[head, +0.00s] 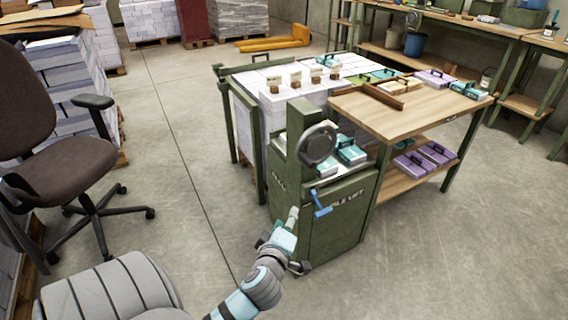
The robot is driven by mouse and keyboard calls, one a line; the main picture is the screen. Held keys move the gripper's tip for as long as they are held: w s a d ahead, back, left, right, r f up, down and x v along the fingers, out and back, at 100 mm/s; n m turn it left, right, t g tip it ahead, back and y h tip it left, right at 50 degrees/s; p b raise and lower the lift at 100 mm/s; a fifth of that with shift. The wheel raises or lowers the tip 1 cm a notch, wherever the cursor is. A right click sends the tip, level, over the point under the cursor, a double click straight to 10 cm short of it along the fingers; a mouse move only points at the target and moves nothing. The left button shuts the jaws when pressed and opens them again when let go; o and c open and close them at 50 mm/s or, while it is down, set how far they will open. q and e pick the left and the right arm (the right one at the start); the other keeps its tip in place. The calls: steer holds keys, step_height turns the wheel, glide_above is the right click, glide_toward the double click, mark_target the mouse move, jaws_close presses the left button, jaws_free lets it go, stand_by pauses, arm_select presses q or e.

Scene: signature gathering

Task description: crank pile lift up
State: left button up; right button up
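The green pile lift (338,218) stands near the middle of the head view, with a lettered front panel and a dark round disc (318,145) on its upright post. A blue crank (322,208) sticks out from its front, below the disc. One arm of mine comes in from the bottom, left of centre; I take it as the left. Its gripper (284,238) is low in front of the lift, just left of the crank and apparently apart from it. Its fingers are too small to read. My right gripper is not in view.
Stacked white paper with wooden blocks (295,80) lies behind the lift. A wooden-topped table (430,117) adjoins it on the right. An office chair (75,165) and pallet stacks stand at left; a yellow pallet jack (275,43) is behind. The floor at right front is clear.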

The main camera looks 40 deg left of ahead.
arm_select(q)
step_height(320, 180, down, 6)
steer(key=s+m+g+b, duration=0.1)
steer(key=s+m+b, duration=0.1)
steer(key=shift+d+g+h, duration=0.3)
steer(key=shift+h, duration=0.1)
